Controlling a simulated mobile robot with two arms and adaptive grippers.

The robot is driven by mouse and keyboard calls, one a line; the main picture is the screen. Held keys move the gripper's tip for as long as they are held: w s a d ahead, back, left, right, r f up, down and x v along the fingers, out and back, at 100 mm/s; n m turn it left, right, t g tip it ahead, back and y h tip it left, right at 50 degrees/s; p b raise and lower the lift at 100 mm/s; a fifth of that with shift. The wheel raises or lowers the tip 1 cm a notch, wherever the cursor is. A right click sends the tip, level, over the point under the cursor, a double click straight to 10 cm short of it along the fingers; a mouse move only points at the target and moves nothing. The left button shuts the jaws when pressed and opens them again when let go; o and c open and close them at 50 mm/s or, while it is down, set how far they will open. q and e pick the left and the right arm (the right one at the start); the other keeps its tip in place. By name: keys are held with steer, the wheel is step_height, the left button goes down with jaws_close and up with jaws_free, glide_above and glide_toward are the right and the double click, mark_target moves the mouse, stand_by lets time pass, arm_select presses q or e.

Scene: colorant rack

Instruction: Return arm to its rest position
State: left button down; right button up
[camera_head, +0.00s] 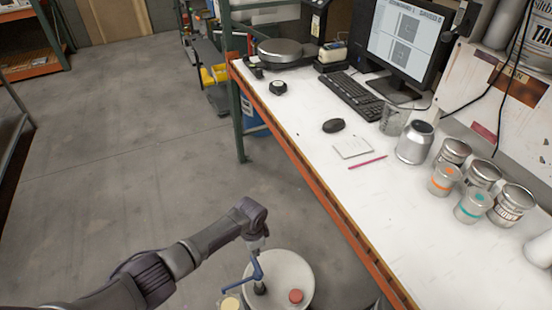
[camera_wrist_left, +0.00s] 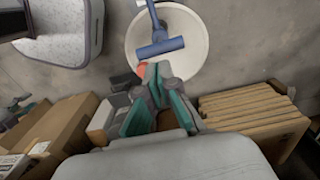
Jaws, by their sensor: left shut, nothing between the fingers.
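My left gripper (camera_wrist_left: 157,76) shows in the wrist view with its teal-padded fingers closed together and nothing held between them. In the head view my left arm comes in from the lower left, bends at the elbow and points down beside the front edge of the workbench (camera_head: 330,200), above the floor. The fingers are too small to make out there. The arm is apart from the bench and everything on it. My right gripper is not in view.
The bench holds a keyboard (camera_head: 352,97), mouse (camera_head: 333,125), monitor (camera_head: 405,38), round scale (camera_head: 280,51) and several cans and jars (camera_head: 415,143). Cardboard boxes (camera_wrist_left: 60,135) and a stack of wood-coloured boards (camera_wrist_left: 245,115) lie near the gripper. Open floor (camera_head: 120,150) spreads at left.

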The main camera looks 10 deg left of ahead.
arm_select(q)
steer(key=s+a+f+n+b, duration=0.2)
steer(key=s+f+n, duration=0.1)
steer(key=s+f, duration=0.65)
steer(key=s+a+f+n+b, duration=0.1)
steer(key=s+a+f+n, duration=0.1)
steer(key=s+f, duration=0.8)
steer(key=s+a+f+n, duration=0.1)
steer(key=s+f, duration=0.2)
steer(key=s, duration=0.5)
steer(key=s+a+f+n+b, duration=0.1)
steer(key=s+a+f, duration=0.1)
steer(key=s, duration=0.6)
steer(key=s+a+f+n+t+b, duration=0.1)
steer(key=s+f, duration=0.3)
steer(key=s, duration=0.4)
steer(key=shift+a+f+n, duration=0.3)
steer(key=shift+f+n, duration=0.05)
steer(key=shift+n, duration=0.05)
